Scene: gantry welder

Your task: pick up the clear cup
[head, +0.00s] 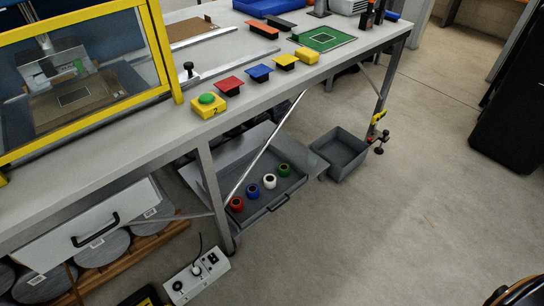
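I cannot make out a plainly clear cup in the head view. A grey tray (262,217) under the workbench holds a row of small round cup-like pieces: a red one (236,204), a blue one (253,190), a white or pale one (270,181) and a green one (284,170). They stand apart from each other, with dark openings on top. The pale one may be the clear cup, but it is too small to tell. Neither of my grippers is identifiable in this view.
The workbench (270,95) carries a yellow-framed enclosure (165,50), a green button box (208,105) and coloured blocks. A control box (197,277) lies in front.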

